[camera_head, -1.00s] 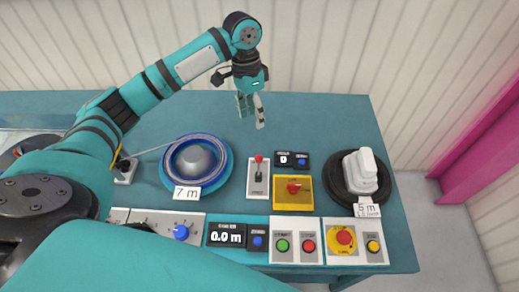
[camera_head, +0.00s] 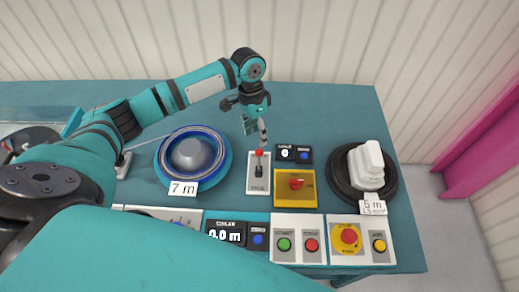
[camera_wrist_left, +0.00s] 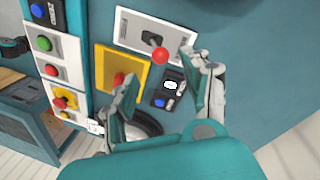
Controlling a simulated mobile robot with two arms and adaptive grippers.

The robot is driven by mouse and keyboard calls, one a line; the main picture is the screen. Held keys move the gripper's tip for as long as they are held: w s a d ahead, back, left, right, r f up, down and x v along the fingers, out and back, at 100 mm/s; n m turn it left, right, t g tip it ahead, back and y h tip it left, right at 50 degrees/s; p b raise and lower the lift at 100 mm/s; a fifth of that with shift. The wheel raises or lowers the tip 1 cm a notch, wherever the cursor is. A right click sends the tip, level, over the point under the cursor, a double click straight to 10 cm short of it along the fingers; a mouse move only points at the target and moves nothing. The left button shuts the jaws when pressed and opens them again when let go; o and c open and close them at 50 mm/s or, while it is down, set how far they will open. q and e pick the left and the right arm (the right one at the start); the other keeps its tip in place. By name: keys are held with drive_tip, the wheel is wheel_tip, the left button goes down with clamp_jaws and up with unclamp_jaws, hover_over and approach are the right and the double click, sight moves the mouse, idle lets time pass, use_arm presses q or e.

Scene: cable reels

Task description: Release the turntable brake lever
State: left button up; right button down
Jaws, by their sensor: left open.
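The brake lever (camera_head: 258,165) has a red ball knob on a dark stem and stands on a white plate with a label. In the left wrist view the lever's red knob (camera_wrist_left: 160,56) shows beyond the fingertips, between the two fingers. My left gripper (camera_head: 256,132) is open, just behind and above the knob in the head view. The left wrist view shows its spread fingers (camera_wrist_left: 160,90) with nothing between the pads. Whether a finger touches the knob I cannot tell. My right gripper is not in view.
A blue-rimmed reel (camera_head: 193,153) tagged 7 m stands left of the lever. A yellow box with a red switch (camera_head: 296,184) and a small counter display (camera_head: 285,153) are to its right. A black turntable (camera_head: 338,182) holds a white coil. Button panels (camera_head: 297,243) line the front.

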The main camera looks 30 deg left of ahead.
sight(259, 149)
use_arm(q)
drive_tip(key=f, duration=0.5)
drive_tip(key=d+f+p, duration=0.1)
drive_tip(key=f, duration=0.2)
drive_tip(key=shift+s+d+f, duration=0.1)
drive_tip(key=shift+s+f, duration=0.1)
drive_tip(key=shift+s, duration=0.15)
clamp_jaws()
